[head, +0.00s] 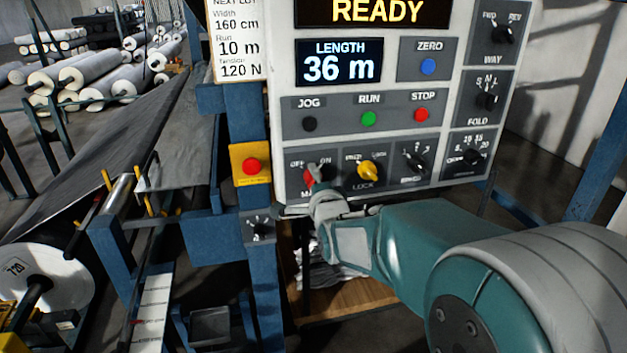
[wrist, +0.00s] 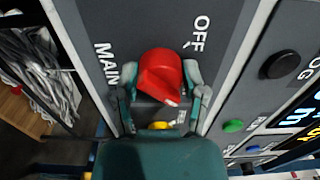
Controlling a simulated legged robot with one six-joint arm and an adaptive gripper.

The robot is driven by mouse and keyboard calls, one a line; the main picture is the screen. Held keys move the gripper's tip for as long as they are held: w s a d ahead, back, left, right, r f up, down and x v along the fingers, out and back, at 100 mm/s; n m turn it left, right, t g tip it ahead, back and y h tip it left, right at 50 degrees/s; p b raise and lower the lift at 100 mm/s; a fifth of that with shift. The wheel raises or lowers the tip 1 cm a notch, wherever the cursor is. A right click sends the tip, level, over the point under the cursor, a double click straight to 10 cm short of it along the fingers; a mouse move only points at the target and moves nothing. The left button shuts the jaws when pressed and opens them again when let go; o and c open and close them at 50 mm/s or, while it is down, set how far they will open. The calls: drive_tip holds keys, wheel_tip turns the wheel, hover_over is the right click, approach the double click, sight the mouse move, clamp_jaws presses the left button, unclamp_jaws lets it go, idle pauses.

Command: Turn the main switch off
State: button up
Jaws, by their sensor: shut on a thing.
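The red main switch (head: 308,176) sits at the lower left of the control panel, with OFF at its upper left and ON at its upper right. In the wrist view the red knob (wrist: 160,72) stands between my two fingers, which touch its sides. Its small white mark appears to face away from OFF, towards the ON side. My gripper (head: 321,172) is shut on the knob and covers part of it and of the MAIN label in the head view. The gripper also shows in the wrist view (wrist: 161,84).
Just right is a yellow LOCK knob (head: 369,170). A red button on a yellow box (head: 251,166) is to the left. JOG, RUN (head: 368,118) and STOP buttons (head: 421,115) are above. The display (head: 372,12) reads READY. A blue post (head: 262,290) stands below left.

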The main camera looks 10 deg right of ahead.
drive_tip(key=n, duration=0.4)
drive_tip(key=shift+f+n, duration=0.2)
drive_tip(key=shift+n, duration=0.1)
drive_tip(key=n, duration=0.9)
drive_tip(key=shift+n, duration=1.8)
drive_tip(key=o, duration=1.2)
drive_tip(key=shift+c, duration=0.2)
drive_tip(key=shift+r, duration=0.1)
